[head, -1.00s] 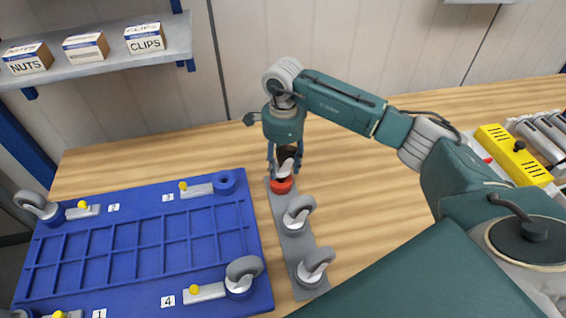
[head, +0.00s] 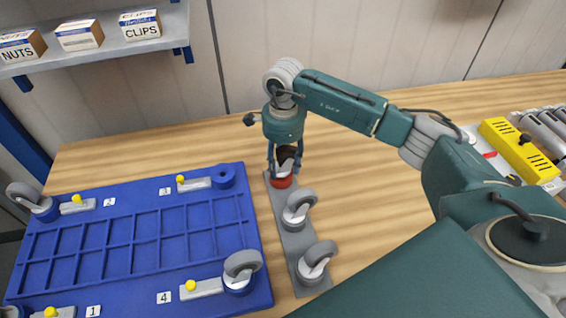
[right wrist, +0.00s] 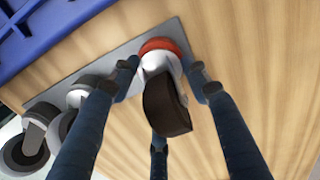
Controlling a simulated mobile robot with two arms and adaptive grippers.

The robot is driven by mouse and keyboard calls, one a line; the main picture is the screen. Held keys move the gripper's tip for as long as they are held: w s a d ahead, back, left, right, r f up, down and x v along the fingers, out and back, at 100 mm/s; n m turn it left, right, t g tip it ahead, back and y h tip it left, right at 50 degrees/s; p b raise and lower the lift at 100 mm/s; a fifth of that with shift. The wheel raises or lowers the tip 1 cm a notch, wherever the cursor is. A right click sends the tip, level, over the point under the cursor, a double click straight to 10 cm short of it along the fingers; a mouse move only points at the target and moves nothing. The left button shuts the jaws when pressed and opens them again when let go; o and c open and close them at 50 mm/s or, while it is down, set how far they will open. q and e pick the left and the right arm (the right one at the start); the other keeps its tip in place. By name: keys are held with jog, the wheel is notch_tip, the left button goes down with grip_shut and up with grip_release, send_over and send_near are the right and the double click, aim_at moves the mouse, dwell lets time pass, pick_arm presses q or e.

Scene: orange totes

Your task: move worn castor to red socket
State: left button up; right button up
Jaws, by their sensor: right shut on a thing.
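The worn castor (head: 287,153) has a dark brown wheel and a pale fork. The red socket (head: 281,182) is at the far end of the grey strip. My right gripper (head: 285,168) is shut on the castor, directly over the socket. In the right wrist view the castor's wheel (right wrist: 166,108) sits between the fingers, and its pale base meets the red ring (right wrist: 160,45). The castor's stem is hidden, so I cannot tell how deep it sits. My left gripper is not in view.
Two grey castors stand on the grey strip (head: 286,232) nearer me. The blue tote base (head: 150,240) lies to the left, with castors at several corners and an empty blue socket (head: 224,176) by label 3. Bare wood lies right of the strip.

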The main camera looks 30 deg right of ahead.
jog(key=shift+f+b, duration=0.3)
jog(key=shift+f, duration=0.05)
dwell(0.6)
jog(key=o, duration=1.6)
jog(key=shift+o, duration=0.2)
notch_tip(320, 180, up, 12)
jog(key=shift+r, duration=0.1)
jog(key=shift+s, duration=0.1)
